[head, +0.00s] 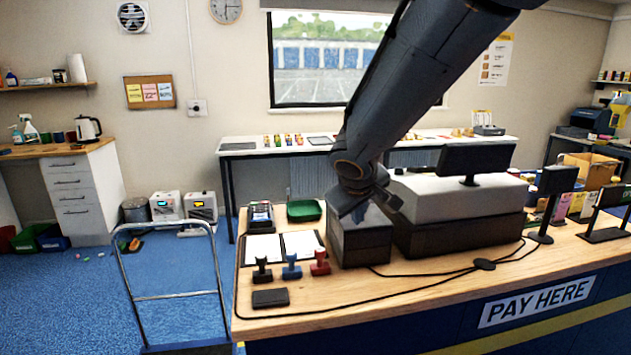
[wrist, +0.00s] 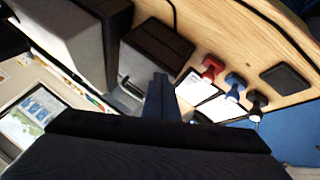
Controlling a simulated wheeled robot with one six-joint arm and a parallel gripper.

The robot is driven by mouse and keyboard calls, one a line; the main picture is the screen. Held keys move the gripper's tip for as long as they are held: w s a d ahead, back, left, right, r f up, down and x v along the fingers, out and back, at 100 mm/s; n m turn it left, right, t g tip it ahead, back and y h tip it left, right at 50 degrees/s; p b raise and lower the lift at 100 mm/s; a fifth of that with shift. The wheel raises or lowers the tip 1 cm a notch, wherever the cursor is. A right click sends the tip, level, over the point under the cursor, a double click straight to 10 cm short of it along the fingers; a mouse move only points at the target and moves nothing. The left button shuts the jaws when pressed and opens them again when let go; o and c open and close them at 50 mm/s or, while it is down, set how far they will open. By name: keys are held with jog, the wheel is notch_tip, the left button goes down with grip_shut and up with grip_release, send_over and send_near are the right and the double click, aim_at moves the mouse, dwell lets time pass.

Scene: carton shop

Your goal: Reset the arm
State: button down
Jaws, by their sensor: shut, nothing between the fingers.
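My arm reaches down from the top right of the head view over the counter.
On the counter (head: 400,297) stand three stamps, black (head: 262,270), blue (head: 291,267) and red (head: 320,263), a dark pad (head: 270,298), an open book (head: 283,246) and a green tray (head: 304,210). A cable crosses the front. A metal trolley (head: 170,296) stands left.

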jog(key=s+d+f+m+g, duration=0.2)
jog(key=s+d+f, duration=0.1)
jog(key=s, duration=0.5)
jog(key=s+d+f+m+g+y, duration=0.1)
jog(key=s+d+f+m+g, duration=0.1)
jog(key=s+f, duration=0.3)
jog(key=s+d+f+m+g, duration=0.2)
jog(key=s+d+f, duration=0.2)
jog(key=s, duration=0.7)
jog(key=shift+s+d+f+y, duration=0.15)
jog(key=shift+d+f+y, duration=0.15)
jog(key=shift+f, duration=0.2)
